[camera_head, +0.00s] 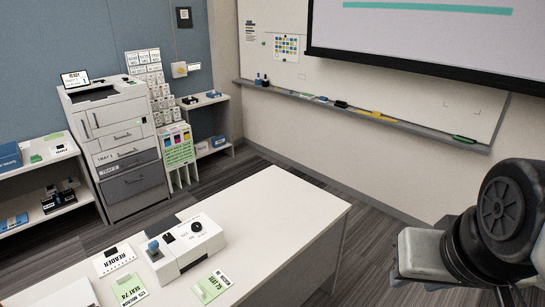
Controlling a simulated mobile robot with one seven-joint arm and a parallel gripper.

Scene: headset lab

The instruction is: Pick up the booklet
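No item is clearly marked as a booklet. On the white table (285,215) at the lower part of the view lies a flat white item lettered "READER" (115,261), possibly the booklet. A green and white card lettered "SEAT 74" (128,291) lies just in front of it. Another green and white card (212,286) lies to the right, in front of a white device. Part of my arm shows at the right edge, well to the right of these items. My gripper's fingers are out of view.
The white device (180,249) with a blue knob stands on the table among the cards. The table's right part is clear. Behind are a printer (118,140), low shelves (45,210) with small items, and a whiteboard ledge (370,114) with markers.

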